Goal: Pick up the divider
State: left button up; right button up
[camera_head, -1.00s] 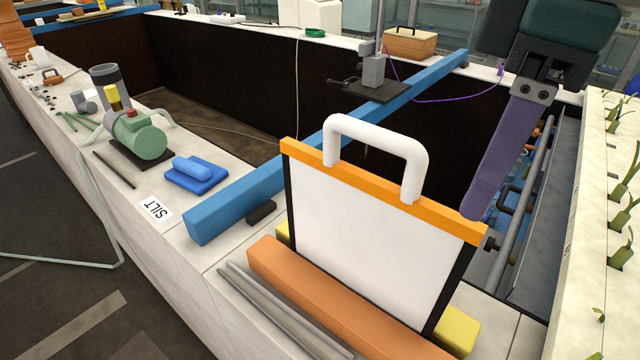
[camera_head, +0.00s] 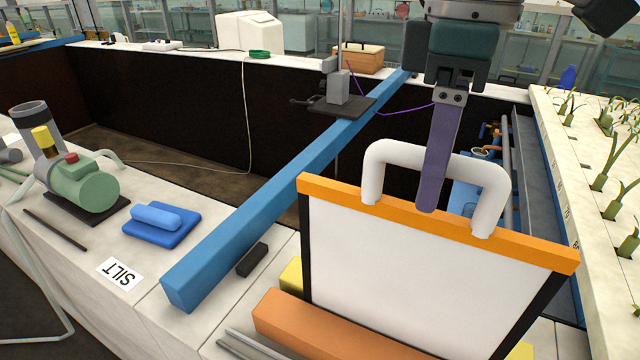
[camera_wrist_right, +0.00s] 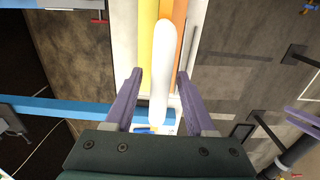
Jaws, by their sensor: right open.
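The divider (camera_head: 420,270) is a white panel with dark side edges, an orange top rail and a white arched handle (camera_head: 378,160). It stands upright behind an orange block. My right gripper (camera_head: 428,208) is at the handle, pointing down, with one purple finger in front of the handle's opening. The right wrist view shows its two fingers apart, one on each side of the white handle (camera_wrist_right: 162,60), with visible gaps. The divider's lower edge is hidden behind the orange block. My left gripper is not seen in the head view.
A blue beam (camera_head: 260,205) crosses the channel left of the divider and carries a grey clamp device (camera_head: 345,90). A green pump (camera_head: 85,185), a blue block (camera_head: 155,222) and a SILT label (camera_head: 119,273) lie left. A plant bed (camera_head: 590,180) borders the right.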

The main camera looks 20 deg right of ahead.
notch_tip(320, 180, down, 5)
jog(key=shift+r+p, duration=0.2)
jog(key=shift+p, duration=0.6)
jog(key=shift+f, duration=0.45)
grip_shut()
jog(key=shift+r, duration=0.1)
dwell(0.3)
